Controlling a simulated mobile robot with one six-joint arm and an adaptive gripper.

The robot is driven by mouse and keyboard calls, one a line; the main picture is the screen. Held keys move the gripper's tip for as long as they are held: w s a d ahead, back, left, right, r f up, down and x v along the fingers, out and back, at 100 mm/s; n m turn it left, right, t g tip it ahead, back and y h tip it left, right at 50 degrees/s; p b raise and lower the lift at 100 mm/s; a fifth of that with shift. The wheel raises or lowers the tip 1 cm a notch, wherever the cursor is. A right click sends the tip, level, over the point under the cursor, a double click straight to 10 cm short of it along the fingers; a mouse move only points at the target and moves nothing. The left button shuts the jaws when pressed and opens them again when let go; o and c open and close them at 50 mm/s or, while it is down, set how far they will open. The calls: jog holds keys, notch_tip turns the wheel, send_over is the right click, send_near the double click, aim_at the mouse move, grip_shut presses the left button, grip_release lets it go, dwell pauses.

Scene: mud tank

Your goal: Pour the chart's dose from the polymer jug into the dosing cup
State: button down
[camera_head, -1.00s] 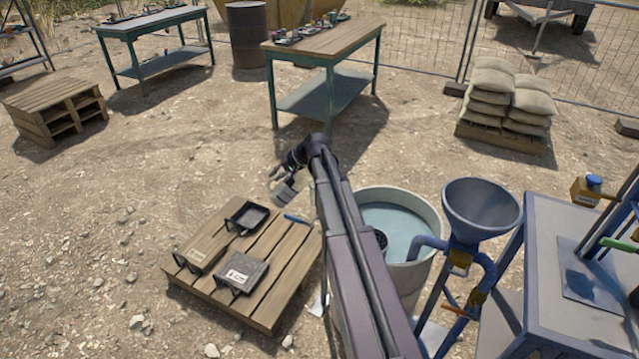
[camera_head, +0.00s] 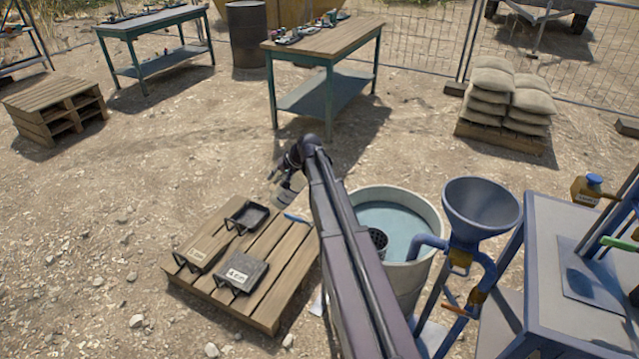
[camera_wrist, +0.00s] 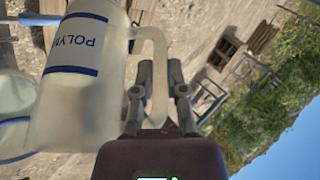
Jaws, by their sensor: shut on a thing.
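A translucent jug (camera_wrist: 80,90) with a white label beginning "POLYM" fills the left of the wrist view. Its label appears upside down there, and against the slanting horizon the jug looks tilted. My gripper (camera_wrist: 158,100) is shut on its handle. In the head view my gripper (camera_head: 276,174) is above the back of the pallet, with a small greyish shape (camera_head: 284,192) below it. A second translucent round vessel (camera_wrist: 14,100) with a blue line is partly cut off left of the jug; I cannot tell whether it is the dosing cup. No readable chart shows.
A round water tank (camera_head: 432,215) and a blue funnel (camera_head: 482,208) stand right of my arm. A blue table (camera_head: 570,335) is at far right. Open ground lies behind the pallet.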

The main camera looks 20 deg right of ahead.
jog(key=shift+a+f, duration=0.1)
jog(key=shift+f, duration=0.15)
dwell(0.4)
jog(key=shift+a+f+h, duration=0.2)
jog(key=shift+f+h, duration=0.1)
jog(key=shift+h, duration=0.2)
jog(key=a+f+n+g+h+b, duration=0.1)
jog(key=a+f+h+b, duration=0.2)
jog(key=a+f+h, duration=0.2)
jog(key=shift+w+a+n+h, duration=0.3)
jog(key=shift+w+h, duration=0.05)
jog(key=shift+h, duration=0.55)
